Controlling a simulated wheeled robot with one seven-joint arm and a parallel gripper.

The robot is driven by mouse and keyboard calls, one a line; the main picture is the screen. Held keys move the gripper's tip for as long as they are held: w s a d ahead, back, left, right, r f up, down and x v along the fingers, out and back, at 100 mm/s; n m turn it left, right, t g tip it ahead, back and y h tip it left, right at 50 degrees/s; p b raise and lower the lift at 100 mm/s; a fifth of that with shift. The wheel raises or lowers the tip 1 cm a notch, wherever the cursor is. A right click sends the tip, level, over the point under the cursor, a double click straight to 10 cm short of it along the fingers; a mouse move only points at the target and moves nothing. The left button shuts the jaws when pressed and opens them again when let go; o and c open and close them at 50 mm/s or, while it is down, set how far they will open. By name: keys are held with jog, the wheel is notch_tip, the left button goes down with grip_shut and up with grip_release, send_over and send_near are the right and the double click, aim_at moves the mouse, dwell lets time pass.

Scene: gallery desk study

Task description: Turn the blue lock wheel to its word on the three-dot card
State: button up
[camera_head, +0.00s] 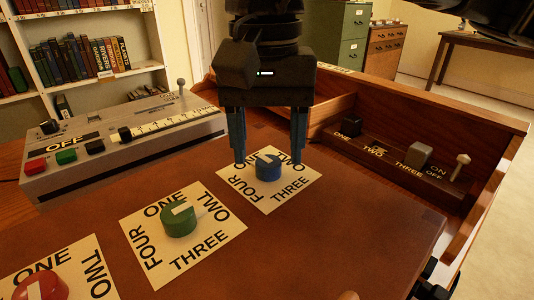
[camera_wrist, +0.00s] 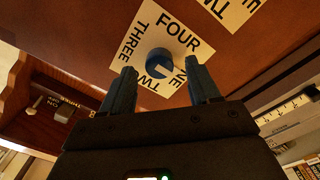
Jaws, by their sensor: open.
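The blue lock wheel (camera_head: 269,172) stands on a square word card (camera_head: 247,196) at the right end of a row of wheels. It also shows in the wrist view (camera_wrist: 157,61). Its card reads ONE, TWO, THREE and FOUR around it. My gripper (camera_head: 268,161) points down, open, with one finger to each side of the blue wheel, and partly covers ONE. No three-dot card is recognisable.
A green wheel (camera_head: 180,224) and a red wheel (camera_head: 42,288) stand on similar cards to the left. A grey control box (camera_head: 118,150) with buttons and a slider is behind left. A wooden rail (camera_head: 400,170) with switches is at the right. Bare desk lies in front of the blue wheel.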

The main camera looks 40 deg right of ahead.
jog(key=shift+f, duration=0.75)
jog(key=shift+c, duration=0.4)
jog(key=c, duration=1)
jog(key=shift+o, duration=0.2)
